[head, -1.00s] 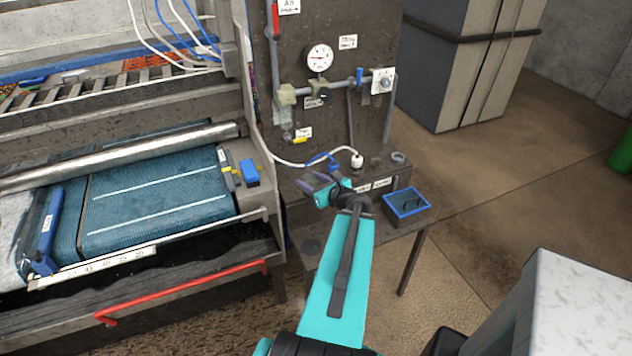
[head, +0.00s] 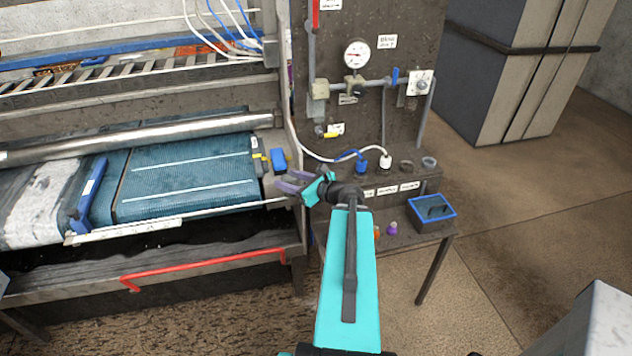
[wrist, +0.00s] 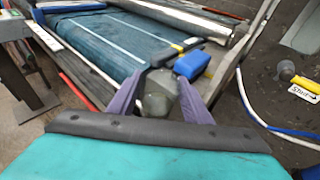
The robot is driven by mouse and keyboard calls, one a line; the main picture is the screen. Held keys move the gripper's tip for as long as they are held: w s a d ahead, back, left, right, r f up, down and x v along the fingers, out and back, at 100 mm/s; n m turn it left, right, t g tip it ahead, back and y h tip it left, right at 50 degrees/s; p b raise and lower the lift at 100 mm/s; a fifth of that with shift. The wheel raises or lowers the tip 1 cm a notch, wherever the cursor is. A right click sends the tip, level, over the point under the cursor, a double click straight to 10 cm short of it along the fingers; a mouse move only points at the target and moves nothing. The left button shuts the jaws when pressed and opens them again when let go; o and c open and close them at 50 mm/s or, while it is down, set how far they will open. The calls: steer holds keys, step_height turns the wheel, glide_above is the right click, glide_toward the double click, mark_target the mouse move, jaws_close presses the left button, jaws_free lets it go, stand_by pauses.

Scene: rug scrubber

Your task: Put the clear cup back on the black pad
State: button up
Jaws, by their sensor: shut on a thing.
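My gripper (wrist: 172,105) has two purple fingers and is shut on a grey, see-through object that looks like the clear cup (wrist: 158,94). The cup sits between the fingers in the wrist view. In the head view my gripper (head: 288,182) is beside the machine's right end, near the blue block (head: 279,161); the cup cannot be made out there. I cannot pick out the black pad for sure now; my arm covers part of the bench (head: 442,241).
The machine's blue belt (head: 190,178) lies left of my gripper. On the right stand white and blue plugs with hoses, a blue-rimmed tray (head: 432,209) and a small purple bottle (head: 392,228). A red handle bar (head: 200,268) runs along the machine's front.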

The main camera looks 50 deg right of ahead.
steer(key=w+a+r+n+g+y+b, duration=0.1)
steer(key=w+a+n+y, duration=0.3)
steer(key=a, duration=0.6)
steer(key=w+a+r+n+y+b, duration=0.1)
steer(key=w+a+y, duration=0.1)
steer(key=w+a, duration=0.55)
steer(key=a+r+n+g+y+b, duration=0.1)
steer(key=a+n+g+y, duration=0.4)
steer(key=a, duration=2)
steer(key=shift+a+r+n+y+b, duration=0.35)
steer(key=shift+a+n+y+b, duration=0.05)
steer(key=shift+b, duration=0.2)
steer(key=shift+d, duration=0.2)
